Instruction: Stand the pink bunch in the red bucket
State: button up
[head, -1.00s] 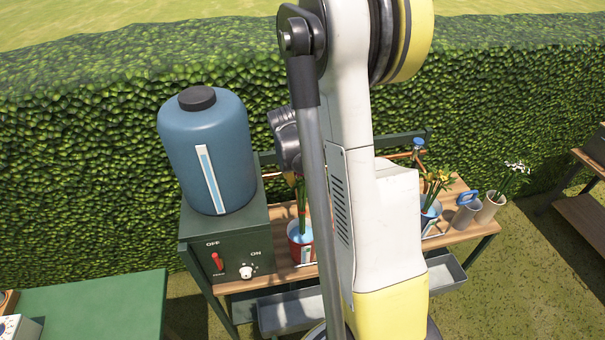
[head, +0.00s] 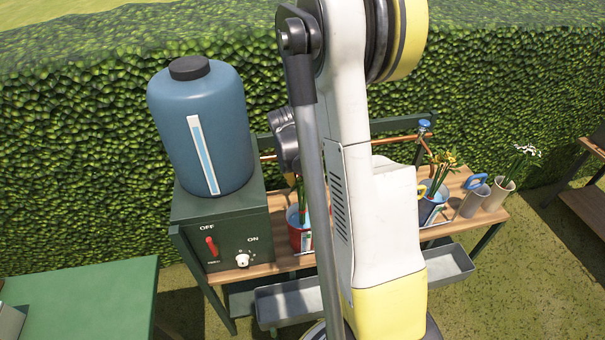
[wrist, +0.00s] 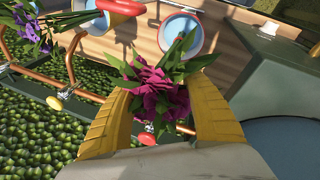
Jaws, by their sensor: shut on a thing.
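My gripper (wrist: 160,92) is shut on the pink bunch (wrist: 163,92), with its yellow fingers on both sides of the magenta blooms and green leaves. The red bucket (head: 296,237) stands on the wooden bench, right of the green dispenser box. Its pale blue inside (wrist: 179,25) shows just beyond the blooms in the wrist view. In the head view green stems (head: 303,205) stand upright at the bucket's mouth. I cannot tell how deep they reach. My arm hides most of the gripper and the blooms in the head view.
A blue tank (head: 202,130) on the green box (head: 222,225) stands close left of the bucket. A blue bucket with yellow flowers (head: 432,205) and pale pots (head: 473,200) stand to the right. Copper piping (head: 390,139) runs behind, before a hedge. Grey troughs (head: 288,300) hang in front.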

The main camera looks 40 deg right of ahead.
jog(key=shift+f+b, duration=1.55)
jog(key=shift+f, duration=0.5)
jog(key=o, duration=1.5)
jog(key=shift+c, duration=0.2)
jog(key=shift+r, duration=0.1)
jog(key=v, duration=1.2)
jog(key=s+a+r+t+y+b, duration=0.1)
jog(key=s+a, duration=0.4)
jog(key=a, duration=0.7)
jog(key=s+a+r+n+t+y+b, duration=0.1)
jog(key=s+a+t+b, duration=0.3)
jog(key=a, duration=0.9)
jog(key=shift+s+a+n+t+y+b, duration=0.3)
jog(key=shift+s+a+t+y, duration=0.1)
jog(key=shift+s+y, duration=0.4)
